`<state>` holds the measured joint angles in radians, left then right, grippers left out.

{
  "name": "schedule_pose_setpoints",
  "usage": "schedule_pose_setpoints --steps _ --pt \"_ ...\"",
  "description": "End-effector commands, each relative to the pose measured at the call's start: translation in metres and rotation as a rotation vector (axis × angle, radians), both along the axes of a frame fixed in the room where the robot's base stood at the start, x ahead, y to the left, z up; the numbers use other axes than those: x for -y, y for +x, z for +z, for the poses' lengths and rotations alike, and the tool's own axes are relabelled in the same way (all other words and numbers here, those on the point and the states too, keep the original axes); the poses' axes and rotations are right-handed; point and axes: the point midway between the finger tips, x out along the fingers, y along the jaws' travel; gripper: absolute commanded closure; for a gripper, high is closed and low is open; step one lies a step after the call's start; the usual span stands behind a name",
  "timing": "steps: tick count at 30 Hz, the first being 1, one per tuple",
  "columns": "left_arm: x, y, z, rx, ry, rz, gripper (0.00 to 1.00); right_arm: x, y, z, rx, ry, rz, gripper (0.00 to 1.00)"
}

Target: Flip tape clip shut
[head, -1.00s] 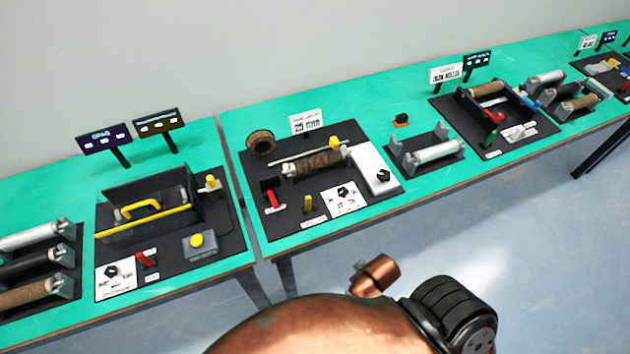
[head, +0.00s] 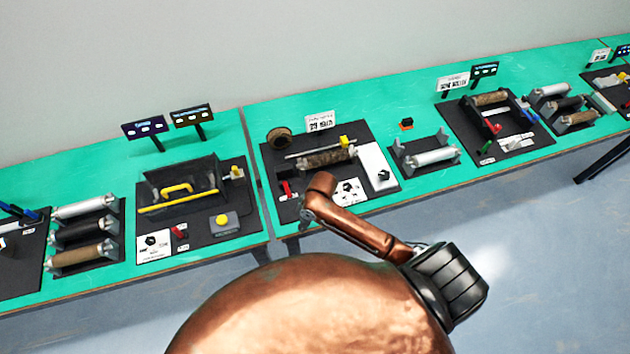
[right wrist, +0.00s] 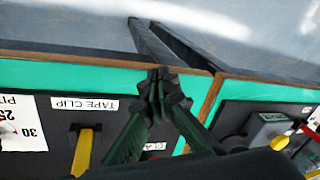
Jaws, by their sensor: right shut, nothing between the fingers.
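The tape clip's yellow lever (right wrist: 82,152) stands on a black board in the right wrist view. The printed TAPE CLIP label (right wrist: 84,104), upside down there, is beside its end. My right gripper (right wrist: 162,82) is shut and empty, to the right of the lever and apart from it, with its tips over the table's front edge. In the head view my copper right arm reaches over the front of the middle board (head: 378,141) and hides the yellow lever. The gripper is mostly hidden there. My left gripper is out of view.
The middle board also carries a red lever (head: 288,189), a brown roller (head: 325,159) and a white plate (head: 377,165). A silver roller (head: 432,157) stands right. Floor in front is free.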

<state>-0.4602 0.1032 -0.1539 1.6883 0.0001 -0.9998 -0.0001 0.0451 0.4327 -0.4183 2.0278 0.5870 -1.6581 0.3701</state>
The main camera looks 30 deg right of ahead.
Motion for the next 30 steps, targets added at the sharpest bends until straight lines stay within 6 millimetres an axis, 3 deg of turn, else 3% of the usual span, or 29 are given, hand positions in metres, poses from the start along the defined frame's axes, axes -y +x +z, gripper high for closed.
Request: schedule_pose_setpoints --steps 1,3,8,12,18,21,30 --pt "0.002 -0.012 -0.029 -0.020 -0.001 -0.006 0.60 0.003 0.019 0.003 -0.029 -0.021 0.010 1.00" --pt "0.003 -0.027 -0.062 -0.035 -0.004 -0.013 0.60 0.007 0.037 0.006 -0.084 -0.041 0.003 1.00" --pt "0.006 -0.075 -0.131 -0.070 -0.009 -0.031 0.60 0.034 0.082 0.028 -0.198 -0.113 -0.068 1.00" --pt "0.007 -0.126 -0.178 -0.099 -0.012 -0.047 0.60 0.072 0.122 0.067 -0.283 -0.177 -0.196 1.00" --pt "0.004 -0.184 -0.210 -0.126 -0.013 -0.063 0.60 0.113 0.159 0.123 -0.351 -0.216 -0.371 1.00" --pt "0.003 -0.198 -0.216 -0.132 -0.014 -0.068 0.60 0.123 0.167 0.140 -0.367 -0.219 -0.421 1.00" --pt "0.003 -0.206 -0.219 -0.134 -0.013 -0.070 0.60 0.127 0.171 0.148 -0.375 -0.218 -0.445 1.00"
